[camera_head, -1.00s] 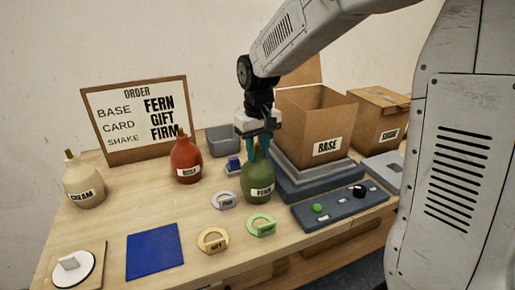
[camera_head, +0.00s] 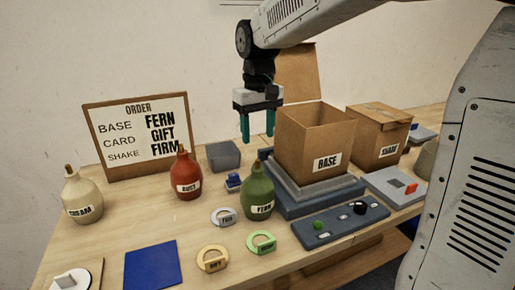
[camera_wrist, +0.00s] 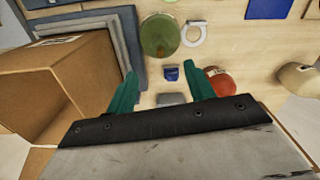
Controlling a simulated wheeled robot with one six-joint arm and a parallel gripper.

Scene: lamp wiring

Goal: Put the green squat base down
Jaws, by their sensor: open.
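The green squat base (camera_head: 257,194), labelled FERN, stands upright on the table in front of the stepped grey platform. It shows from above in the wrist view (camera_wrist: 159,36). My gripper (camera_head: 258,138) is open and empty, above and behind the green base, clear of it. Its two teal fingers point down and are spread apart. In the wrist view the fingers (camera_wrist: 165,92) have a small blue item between them in the picture, well below.
The cardboard box (camera_head: 316,140) labelled BASE stands on the platform (camera_head: 300,197), right of my gripper. A red base (camera_head: 186,175) and a cream base (camera_head: 82,197) stand left. Ring tags (camera_head: 261,242), a blue mat (camera_head: 152,265) and a control panel (camera_head: 340,224) lie in front.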

